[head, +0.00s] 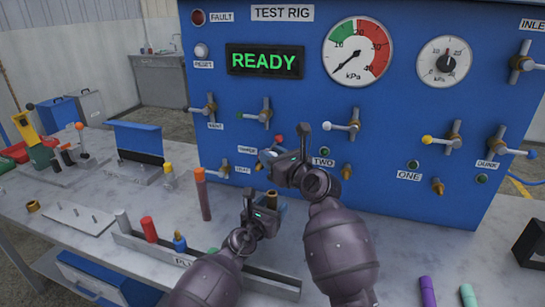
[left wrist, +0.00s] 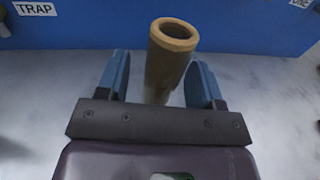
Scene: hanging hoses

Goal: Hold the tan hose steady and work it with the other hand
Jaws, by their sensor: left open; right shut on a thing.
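The tan hose (left wrist: 166,62) stands up between the two blue fingers of my left gripper (left wrist: 161,84) in the left wrist view. Its round open end faces up, and gaps show on both sides, so the fingers are apart from it. In the head view my left gripper (head: 262,212) is low in front of the blue panel, with the top of the tan hose (head: 271,197) showing between its fingers. My right gripper (head: 280,160) is higher, close to the panel and left of the TWO label. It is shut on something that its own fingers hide.
The blue test rig panel (head: 400,105) carries gauges and several valve levers. An orange-topped rod (head: 203,195) stands left of my left gripper. A red-capped piece (head: 149,229) and a long rack (head: 150,247) are at the front. The purple marker (head: 427,290) lies front right.

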